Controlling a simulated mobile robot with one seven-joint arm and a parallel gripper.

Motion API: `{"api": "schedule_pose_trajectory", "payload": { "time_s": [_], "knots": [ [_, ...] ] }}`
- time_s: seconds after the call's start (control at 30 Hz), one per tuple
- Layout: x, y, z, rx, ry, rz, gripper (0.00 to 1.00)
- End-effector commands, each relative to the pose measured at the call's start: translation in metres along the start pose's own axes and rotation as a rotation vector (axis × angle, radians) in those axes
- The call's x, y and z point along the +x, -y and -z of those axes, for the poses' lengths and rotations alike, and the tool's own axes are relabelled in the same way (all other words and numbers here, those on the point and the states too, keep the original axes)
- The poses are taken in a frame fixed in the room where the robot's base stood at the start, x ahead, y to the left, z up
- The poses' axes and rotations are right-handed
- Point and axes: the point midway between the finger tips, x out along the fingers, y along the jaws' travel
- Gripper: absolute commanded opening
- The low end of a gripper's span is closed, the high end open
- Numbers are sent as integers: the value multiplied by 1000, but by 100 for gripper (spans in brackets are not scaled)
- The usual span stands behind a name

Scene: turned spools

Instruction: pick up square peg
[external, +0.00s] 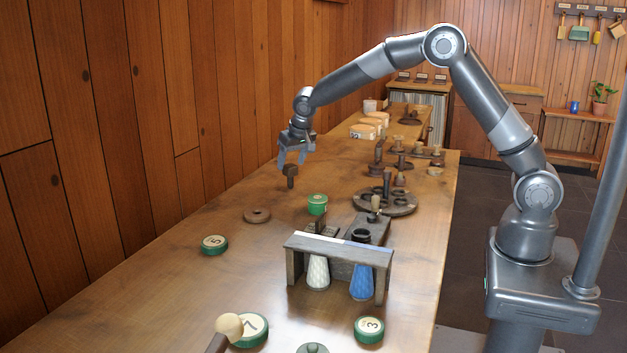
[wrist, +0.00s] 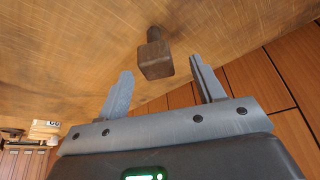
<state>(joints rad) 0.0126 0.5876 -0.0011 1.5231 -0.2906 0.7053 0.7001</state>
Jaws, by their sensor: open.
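The square peg (external: 291,172) is dark brown wood with a block-shaped square head and a narrower shaft below. It stands upright on the wooden table near the wall side. In the wrist view the peg (wrist: 155,60) shows its head nearest, just beyond the fingertips and in line with the gap between them. My gripper (external: 292,160) is open and empty, with its fingers pointing down just above the peg's head. In the wrist view the two grey fingers of the gripper (wrist: 162,72) are spread wide. I see no contact with the peg.
A brown wooden ring (external: 257,216) and a green tin (external: 317,204) are nearest the peg. A rack (external: 337,245) with white and blue thread spools stands in front. A round dark tray (external: 400,207) is to the right. The panelled wall (external: 180,110) runs along the left.

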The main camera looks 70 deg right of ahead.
Motion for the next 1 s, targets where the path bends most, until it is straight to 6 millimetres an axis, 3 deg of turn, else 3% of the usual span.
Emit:
{"api": "schedule_pose_trajectory", "payload": {
  "time_s": [0.4, 0.63, 1.0],
  "knots": [
    [49, -4, 5, -1, 0, 1, 62],
    [51, -4, 5, -1, -1, 1, 62],
    [51, -4, 5, -1, -1, 0, 32]
  ]
}}
